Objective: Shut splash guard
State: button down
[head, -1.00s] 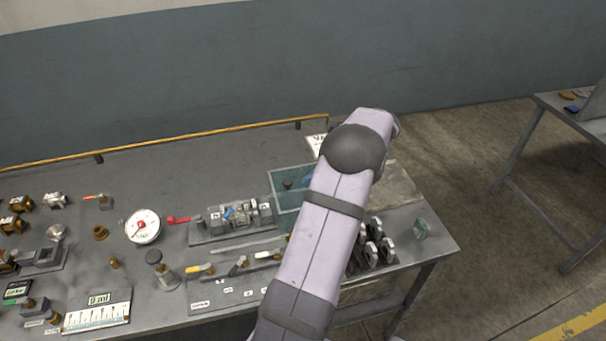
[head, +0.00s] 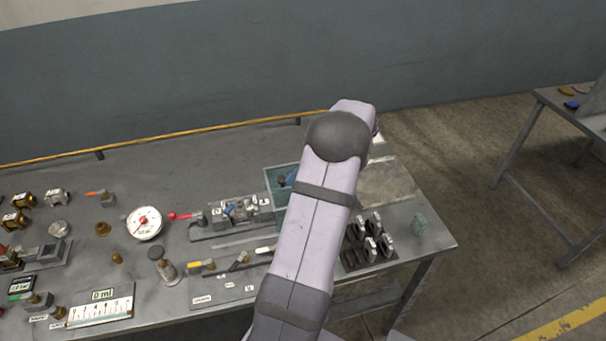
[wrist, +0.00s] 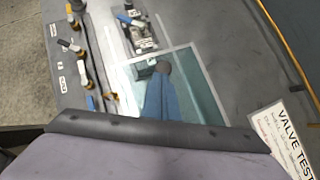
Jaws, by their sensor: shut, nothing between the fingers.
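The splash guard (head: 270,178) is a see-through teal panel with a pale edge, right of the valve fixture (head: 240,211). My arm hides its right part in the head view. My gripper (wrist: 162,82) shows as blue, tapering fingers, closed together and empty. Its tips are at or just beside the knob; I cannot tell whether they touch.
A dark rack of parts (head: 367,243) and a green piece (head: 419,224) are at the right. A yellow pipe (head: 200,133) runs along the back. A "VALVE TEST" sign (wrist: 283,140) lies near the guard.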

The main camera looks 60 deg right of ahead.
jog(key=w+a, duration=1.3)
jog(key=shift+a, duration=0.15)
jog(key=s+f+b+v, duration=0.1)
jog(key=s+v, duration=0.1)
jog(key=v, duration=1.1)
jog(key=shift+d+f, duration=0.3)
jog(key=shift+d, duration=0.1)
